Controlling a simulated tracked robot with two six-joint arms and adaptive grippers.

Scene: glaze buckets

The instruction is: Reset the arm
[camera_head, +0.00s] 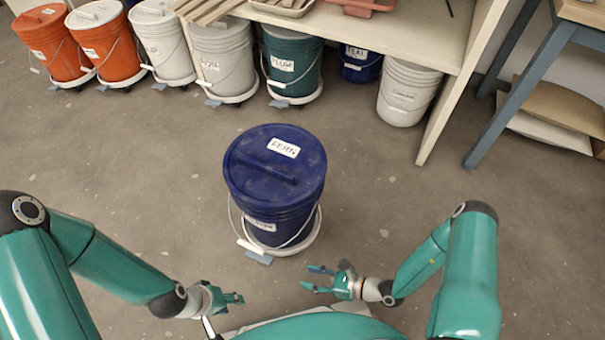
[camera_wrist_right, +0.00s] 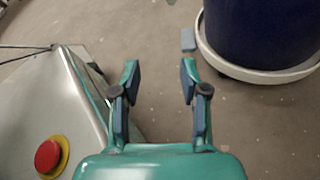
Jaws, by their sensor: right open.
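My right gripper (camera_head: 318,278) is open and empty in the head view, low in front of the blue lidded bucket and to its right. Its two fingers stand apart in the right wrist view (camera_wrist_right: 158,85), with only floor between them. My left gripper (camera_head: 238,298) is at the lower left of the bucket, apart from it; its fingers look small and I cannot tell how far apart they are. The dark blue bucket (camera_head: 236,185) labelled FERN stands upright on a white wheeled dolly (camera_head: 312,240). Its lower part also shows in the right wrist view (camera_wrist_right: 262,30).
Several orange, white, grey and green buckets stand along the back, some under a shelf (camera_head: 400,40). A white bucket (camera_head: 408,95) stands by the shelf's side panel. A blue-legged table (camera_head: 520,90) is at the right. Floor around the FERN bucket is clear.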

